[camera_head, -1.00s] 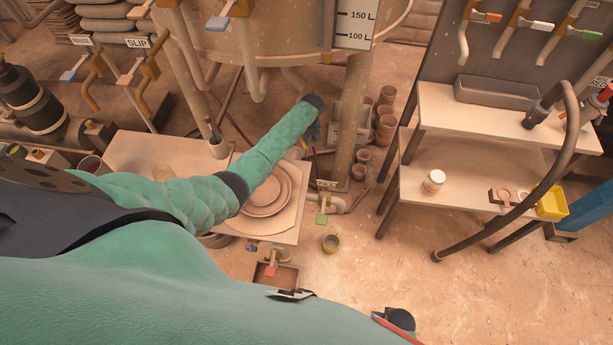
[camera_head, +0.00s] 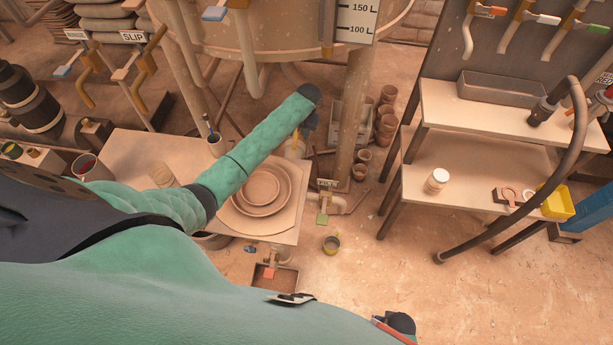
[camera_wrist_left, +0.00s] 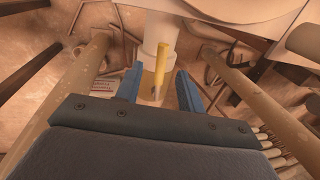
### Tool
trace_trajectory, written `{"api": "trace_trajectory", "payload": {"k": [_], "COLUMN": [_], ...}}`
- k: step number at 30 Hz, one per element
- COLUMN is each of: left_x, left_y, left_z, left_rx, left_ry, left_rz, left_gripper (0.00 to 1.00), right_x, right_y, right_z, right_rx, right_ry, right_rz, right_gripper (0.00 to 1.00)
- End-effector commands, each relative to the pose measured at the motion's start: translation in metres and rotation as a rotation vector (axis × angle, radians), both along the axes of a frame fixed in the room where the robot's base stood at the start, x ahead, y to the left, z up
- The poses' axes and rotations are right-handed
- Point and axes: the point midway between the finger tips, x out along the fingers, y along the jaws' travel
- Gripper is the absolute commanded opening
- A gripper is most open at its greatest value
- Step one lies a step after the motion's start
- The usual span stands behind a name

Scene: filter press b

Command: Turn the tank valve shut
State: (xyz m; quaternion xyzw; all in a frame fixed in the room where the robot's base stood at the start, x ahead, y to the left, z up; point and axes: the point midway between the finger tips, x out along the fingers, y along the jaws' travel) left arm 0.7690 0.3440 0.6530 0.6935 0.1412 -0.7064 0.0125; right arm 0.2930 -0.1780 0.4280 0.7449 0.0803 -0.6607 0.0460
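The large tank (camera_head: 285,38) stands on legs at the top of the head view. In the left wrist view, a yellow valve lever (camera_wrist_left: 160,62) stands in front of a pale vertical pipe (camera_wrist_left: 160,28) under the tank. My left gripper (camera_wrist_left: 160,88) is open, with one blue finger on each side of the lever and a visible gap on both sides. In the head view, my left gripper (camera_head: 310,127) is a small dark blue shape under the tank, mostly hidden by my green arm. The lever is not clear there. My right gripper is not in view.
A low table with stacked plates (camera_head: 262,188) lies under my left arm. Tank legs (camera_head: 352,115) and stacked pots (camera_head: 385,122) stand close to the gripper.

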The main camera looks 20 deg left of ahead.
Motion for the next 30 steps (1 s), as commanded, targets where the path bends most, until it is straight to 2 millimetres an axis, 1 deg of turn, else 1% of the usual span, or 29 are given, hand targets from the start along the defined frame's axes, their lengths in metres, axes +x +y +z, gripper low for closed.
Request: {"api": "trace_trajectory", "payload": {"k": [3, 16, 30], "left_x": [-0.015, -0.07, -0.134], "left_y": [-0.013, -0.053, -0.089], "left_z": [-0.003, -0.011, -0.006], "left_rx": [-0.012, -0.052, -0.094], "left_ry": [-0.009, -0.041, -0.084], "left_rz": [-0.028, -0.122, -0.211], "left_gripper": [0.39, 0.39, 0.39], "right_x": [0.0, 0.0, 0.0], "right_y": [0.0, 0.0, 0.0], "right_z": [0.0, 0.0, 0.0], "right_rx": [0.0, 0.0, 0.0], "right_ry": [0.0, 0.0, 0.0], "right_rz": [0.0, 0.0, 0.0], "right_gripper": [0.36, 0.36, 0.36]}}
